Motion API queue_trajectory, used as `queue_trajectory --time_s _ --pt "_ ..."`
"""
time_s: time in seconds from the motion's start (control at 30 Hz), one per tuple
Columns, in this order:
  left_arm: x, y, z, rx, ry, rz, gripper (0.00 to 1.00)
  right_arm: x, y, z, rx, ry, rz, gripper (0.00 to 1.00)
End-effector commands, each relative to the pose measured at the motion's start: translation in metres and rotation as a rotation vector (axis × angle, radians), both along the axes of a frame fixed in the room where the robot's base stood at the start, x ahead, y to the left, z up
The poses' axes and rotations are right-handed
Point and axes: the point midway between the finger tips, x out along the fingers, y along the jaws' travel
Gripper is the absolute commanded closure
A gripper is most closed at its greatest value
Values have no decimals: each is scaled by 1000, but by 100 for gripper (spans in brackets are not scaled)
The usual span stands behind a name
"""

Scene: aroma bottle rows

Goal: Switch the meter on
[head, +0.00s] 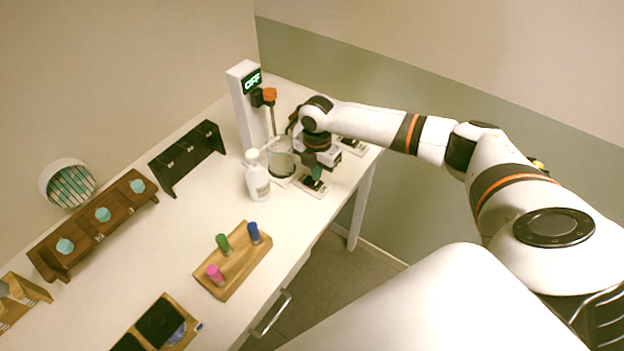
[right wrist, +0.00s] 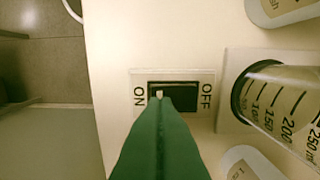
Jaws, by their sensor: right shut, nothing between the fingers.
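The meter (head: 243,110) is a white post at the back of the table. Its small screen (head: 251,82) shows green letters that read OFF. A switch plate (right wrist: 206,76) lies flat on the table, with ON marked at its left end and OFF at its right in the wrist view. Its dark slot (right wrist: 186,90) has a small pale piece near the ON end, beside my fingertips. My right gripper (head: 316,178) is shut and empty, with its green fingers (right wrist: 165,104) over the slot. I cannot tell whether they touch the switch. My left gripper is out of view.
A glass beaker (right wrist: 288,98) stands close to the switch. A white bottle (head: 258,183) stands left of the beaker. A wooden rack (head: 235,270) with coloured tubes is nearer. Dark and brown racks (head: 187,160) line the back edge. The table's middle is clear.

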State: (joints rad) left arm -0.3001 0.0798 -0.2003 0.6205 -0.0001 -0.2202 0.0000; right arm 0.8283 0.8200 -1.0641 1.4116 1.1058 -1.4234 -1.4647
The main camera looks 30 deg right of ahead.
Motion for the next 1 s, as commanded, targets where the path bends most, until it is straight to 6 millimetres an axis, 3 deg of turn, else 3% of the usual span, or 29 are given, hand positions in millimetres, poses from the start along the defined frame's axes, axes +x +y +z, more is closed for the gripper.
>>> queue_trajectory --time_s 1.0 --pt "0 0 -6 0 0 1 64 0 0 -11 0 0 0 100"
